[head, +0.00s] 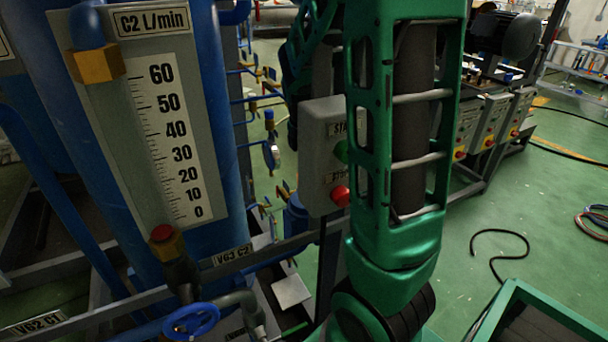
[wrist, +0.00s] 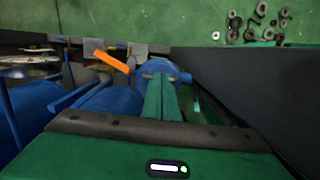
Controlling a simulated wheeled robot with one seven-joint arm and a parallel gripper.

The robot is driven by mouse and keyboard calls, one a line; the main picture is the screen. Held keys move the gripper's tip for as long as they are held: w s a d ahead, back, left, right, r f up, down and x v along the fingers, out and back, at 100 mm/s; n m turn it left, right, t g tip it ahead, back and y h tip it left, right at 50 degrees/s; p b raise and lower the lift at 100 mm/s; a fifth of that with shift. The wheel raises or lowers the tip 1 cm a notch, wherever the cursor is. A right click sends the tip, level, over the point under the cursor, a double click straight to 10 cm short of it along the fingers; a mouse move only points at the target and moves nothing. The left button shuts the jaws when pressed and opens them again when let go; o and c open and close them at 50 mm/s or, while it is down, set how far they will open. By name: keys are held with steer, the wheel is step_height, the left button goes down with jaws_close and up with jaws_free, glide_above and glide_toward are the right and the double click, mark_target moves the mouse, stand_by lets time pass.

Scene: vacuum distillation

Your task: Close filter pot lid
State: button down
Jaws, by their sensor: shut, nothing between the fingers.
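In the wrist view, my gripper (wrist: 163,82) is shut and empty, its green fingers together and pointing away from the camera. A blue rounded body (wrist: 176,71), which may be the filter pot, lies just beyond the fingertips. The fingers hide part of it, and I cannot tell whether they touch it or how its lid stands. In the head view, my green arm fills the middle and my gripper is out of sight. A small blue vessel (head: 296,222) shows partly behind the arm; I cannot tell if it is the same body.
An orange bar (wrist: 111,61) and blue pipes (wrist: 95,103) lie left of my fingers. A dark panel (wrist: 240,80) stands close on the right. In the head view, a flow gauge (head: 160,130) and blue valve wheel (head: 190,321) are left; green floor (head: 520,220) is open right.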

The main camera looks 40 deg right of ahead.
steer(key=shift+r, duration=0.1)
stand_by(0.3)
steer(key=shift+r, duration=0.35)
steer(key=s+a+r, duration=0.1)
steer(key=a+r, duration=0.9)
steer(key=a, duration=0.1)
steer(key=shift+s+a, duration=0.25)
steer(key=shift+s, duration=0.1)
steer(key=d+f, duration=0.3)
steer(key=d, duration=0.1)
steer(key=w+d+f, duration=0.1)
steer(key=d+f, duration=0.5)
steer(key=d, duration=0.1)
steer(key=shift+w+d+f, duration=0.25)
steer(key=shift+w+d, duration=0.05)
steer(key=shift+w, duration=0.05)
steer(key=shift+f, duration=0.65)
steer(key=shift+a, duration=0.1)
